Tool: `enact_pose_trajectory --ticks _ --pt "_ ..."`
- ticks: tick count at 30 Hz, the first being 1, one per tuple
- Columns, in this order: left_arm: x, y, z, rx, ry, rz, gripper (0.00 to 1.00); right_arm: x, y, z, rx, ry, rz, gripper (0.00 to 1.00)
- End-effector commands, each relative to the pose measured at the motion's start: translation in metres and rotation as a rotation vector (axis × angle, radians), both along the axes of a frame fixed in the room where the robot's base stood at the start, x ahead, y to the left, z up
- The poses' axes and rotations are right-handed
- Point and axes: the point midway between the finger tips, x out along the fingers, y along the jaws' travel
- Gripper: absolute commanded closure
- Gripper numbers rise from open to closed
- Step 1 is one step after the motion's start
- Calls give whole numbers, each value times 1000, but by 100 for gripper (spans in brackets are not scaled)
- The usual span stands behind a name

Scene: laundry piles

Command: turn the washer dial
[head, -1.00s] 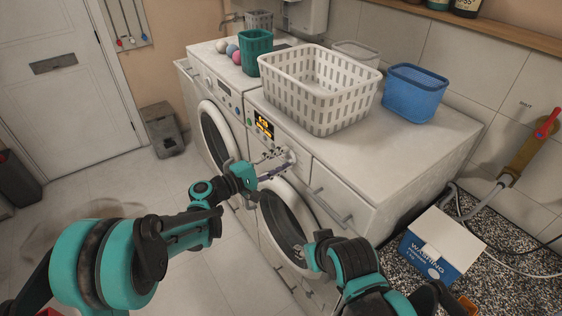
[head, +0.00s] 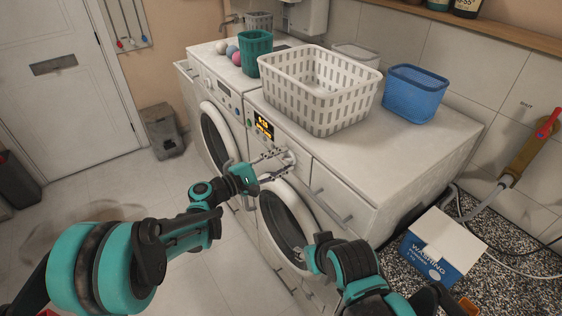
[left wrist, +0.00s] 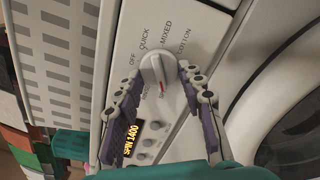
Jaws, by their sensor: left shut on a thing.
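The washer dial (head: 289,158) is a round pale knob on the front panel of the nearer white washer (head: 330,166). In the left wrist view the dial (left wrist: 156,70) has a ridge with a red mark pointing toward the lower part of the picture. Labels OFF, QUICK, MIXED and COTTON ring it. My left gripper (head: 277,163) is shut on the dial, one purple-padded finger on each side, as the left wrist view (left wrist: 160,80) shows.
A lit display (head: 264,124) is beside the dial; it reads SPIN 1400 in the left wrist view. A white basket (head: 318,95), a blue tub (head: 414,93) and a green basket (head: 255,53) stand on top. A washing powder box (head: 432,255) is at right.

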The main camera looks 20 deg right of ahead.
Motion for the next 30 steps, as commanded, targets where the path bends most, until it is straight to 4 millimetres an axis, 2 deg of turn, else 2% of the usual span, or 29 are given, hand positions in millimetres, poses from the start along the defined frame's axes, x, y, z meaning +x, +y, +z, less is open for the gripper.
enact_pose_trajectory --ticks 2,3,5,14,17,20,30 --pt "0 0 0 0 1 0 90 0 0 0 0 0 0 60" --pt "0 0 0 0 1 0 54 0 0 0 0 0 0 60" --pt "0 0 0 0 0 0 41 0 0 0 0 0 0 60" --pt "0 1 0 0 -1 0 41 0 0 0 0 0 0 60" --pt "-2 7 0 0 -1 2 41 0 0 0 0 0 0 60" --pt "-7 22 0 0 -1 4 41 0 0 0 0 0 0 60" --pt "-32 90 0 0 0 4 41 0 0 0 0 0 0 60"
